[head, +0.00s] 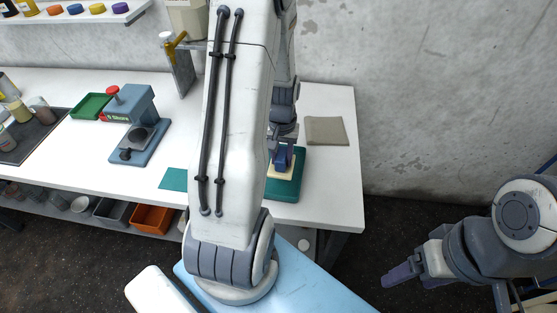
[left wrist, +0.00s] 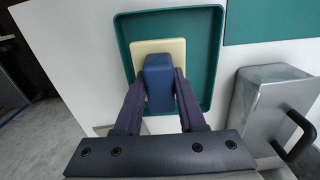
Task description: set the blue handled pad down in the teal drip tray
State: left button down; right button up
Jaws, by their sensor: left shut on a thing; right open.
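My left gripper (head: 283,160) is shut on the blue handle of the pad; its two fingers also show in the left wrist view (left wrist: 159,90). The blue handle (left wrist: 158,72) stands on a square cream pad (left wrist: 145,47). The pad is inside the outline of the teal drip tray (left wrist: 212,60), toward its left side in the wrist view. I cannot tell whether the pad touches the tray floor. In the head view the teal tray (head: 284,190) is partly hidden behind my left arm. My right gripper (head: 401,273) is open and empty, over the floor at the right.
A beige folded cloth (head: 325,131) lies right of the tray. A teal mat (head: 173,179) lies left of it. A grey metal box with a black handle (left wrist: 262,112) stands close by. A blue-grey press (head: 140,122) and green tray (head: 91,106) are further left.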

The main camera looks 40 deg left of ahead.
aim_at(277, 155)
pick_arm(q)
jog(key=a+f, duration=0.1)
jog(key=w+a, duration=0.1)
jog(key=shift+a+f, duration=0.35)
jog(key=shift+f, duration=0.05)
notch_tip(277, 155, down, 4)
jog(key=shift+r+p, duration=0.2)
jog(key=shift+p, duration=0.55)
jog(key=shift+f, duration=0.2)
jog(key=shift+f, duration=0.2)
jog(key=c, duration=0.5)
grip_release()
